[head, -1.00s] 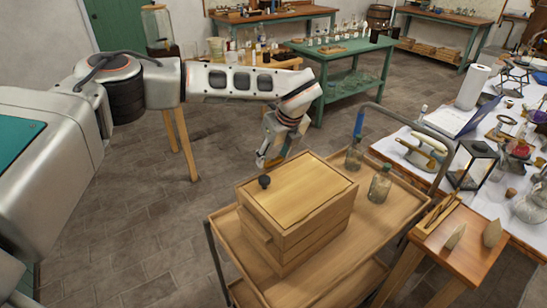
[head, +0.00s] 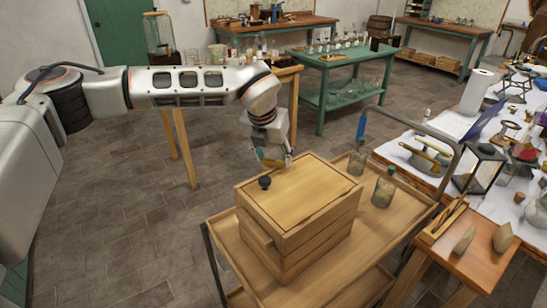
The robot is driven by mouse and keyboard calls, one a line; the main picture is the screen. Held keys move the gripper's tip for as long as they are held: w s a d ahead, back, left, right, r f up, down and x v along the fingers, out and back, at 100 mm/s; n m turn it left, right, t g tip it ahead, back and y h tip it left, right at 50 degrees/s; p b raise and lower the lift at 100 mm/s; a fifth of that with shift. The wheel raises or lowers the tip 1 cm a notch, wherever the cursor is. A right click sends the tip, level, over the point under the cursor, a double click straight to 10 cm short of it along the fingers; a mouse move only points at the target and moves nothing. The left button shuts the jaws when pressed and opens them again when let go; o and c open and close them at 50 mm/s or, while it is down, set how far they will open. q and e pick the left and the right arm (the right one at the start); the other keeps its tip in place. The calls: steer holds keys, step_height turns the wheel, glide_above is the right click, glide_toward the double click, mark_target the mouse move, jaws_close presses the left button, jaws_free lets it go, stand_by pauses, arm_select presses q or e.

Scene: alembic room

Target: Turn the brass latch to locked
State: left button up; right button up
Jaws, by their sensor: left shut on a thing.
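A wooden box (head: 300,205) with stacked sides and a flat lid stands on the wooden cart. A small dark round knob (head: 265,182) sits near the lid's left corner. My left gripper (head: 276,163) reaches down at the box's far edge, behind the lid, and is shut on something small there. The brass latch cannot be made out clearly; the gripper and the box hide that spot, so its turn position cannot be told. My right gripper is not in view.
Two glass bottles (head: 384,187) stand on the cart (head: 335,270) right of the box, with the cart's grey handle beyond. A cluttered white-topped table with a lantern (head: 477,168) is at the right. Open stone floor lies left of the cart.

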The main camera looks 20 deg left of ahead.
arm_select(q)
steer(key=shift+m+h, duration=0.4)
steer(key=shift+m, duration=0.5)
steer(key=m+h+p, duration=0.1)
steer(key=m, duration=0.3)
steer(key=shift+g, duration=0.4)
steer(key=shift+h, duration=0.3)
steer(key=shift+m, duration=0.4)
steer(key=o, duration=1.1)
steer(key=shift+a+r, duration=0.1)
